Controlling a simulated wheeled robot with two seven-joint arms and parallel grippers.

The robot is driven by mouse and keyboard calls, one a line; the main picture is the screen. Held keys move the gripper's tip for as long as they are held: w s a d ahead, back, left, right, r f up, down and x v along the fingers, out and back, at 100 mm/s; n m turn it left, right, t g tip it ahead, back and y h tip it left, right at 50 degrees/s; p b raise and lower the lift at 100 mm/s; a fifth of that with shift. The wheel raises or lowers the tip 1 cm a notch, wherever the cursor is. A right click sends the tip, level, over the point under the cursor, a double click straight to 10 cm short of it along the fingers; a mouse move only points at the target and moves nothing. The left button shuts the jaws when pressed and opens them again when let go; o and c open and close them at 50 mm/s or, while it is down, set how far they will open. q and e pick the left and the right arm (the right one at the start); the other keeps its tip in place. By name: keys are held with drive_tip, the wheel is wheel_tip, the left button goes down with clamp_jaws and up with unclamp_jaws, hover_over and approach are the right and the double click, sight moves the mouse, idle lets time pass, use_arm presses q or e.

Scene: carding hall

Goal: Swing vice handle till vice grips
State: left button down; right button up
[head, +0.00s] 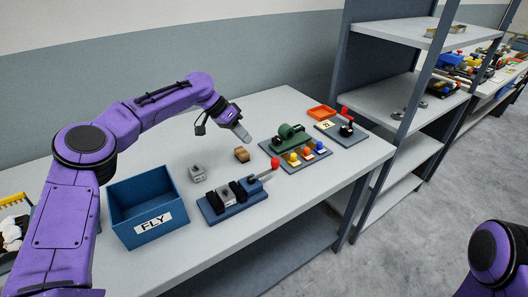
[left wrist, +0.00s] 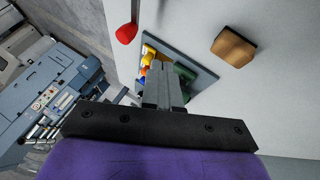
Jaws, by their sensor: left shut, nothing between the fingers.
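The vice (head: 222,207) is a blue block with dark and grey jaw parts, on the bench front. I cannot tell whether its jaws touch anything. Its handle (head: 267,175) rises at the vice's right end, tilted to the right, and ends in a red knob (head: 275,163). The red knob also shows in the left wrist view (left wrist: 126,33), at the top. My left gripper (head: 245,137) is shut and empty, above the bench and behind the handle, apart from it. Its closed fingers show in the left wrist view (left wrist: 163,76). My right gripper is not in view.
A blue bin (head: 155,229) marked FLY stands left of the vice. A grey block (head: 197,174) and a brown block (head: 242,155) lie behind it.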

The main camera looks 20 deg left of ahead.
use_arm(q)
drive_tip(key=d+f+p, duration=0.2)
drive_tip(key=d+f, duration=0.2)
drive_tip(key=d, duration=0.3)
drive_tip(key=shift+s, duration=0.4)
drive_tip(key=shift+a+f, duration=0.1)
